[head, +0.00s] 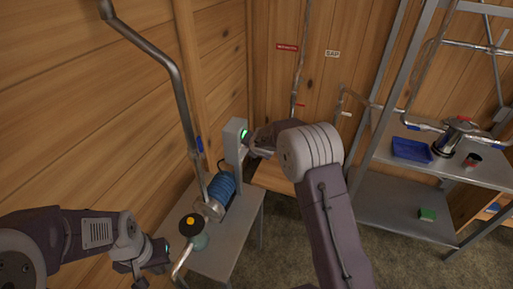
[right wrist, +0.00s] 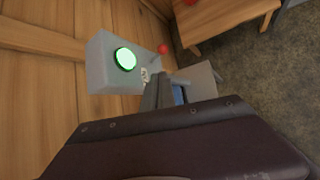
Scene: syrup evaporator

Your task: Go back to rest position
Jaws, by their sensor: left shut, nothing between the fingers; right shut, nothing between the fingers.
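My left gripper (head: 152,262) is shut and empty at the lower left of the head view, in front of the small metal table. My right arm reaches up through the middle of the head view. Its gripper (head: 254,147) is shut and empty, close beside a grey control box (head: 235,140) with a lit green button. In the right wrist view the shut fingers (right wrist: 160,92) point toward the grey box (right wrist: 103,75), whose green button (right wrist: 126,58) glows. I cannot tell whether the fingers touch the box.
A metal pipe (head: 165,60) rises at the left. A metal shelf (head: 385,205) at the right holds a blue tray (head: 411,150) and a green block (head: 427,214).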

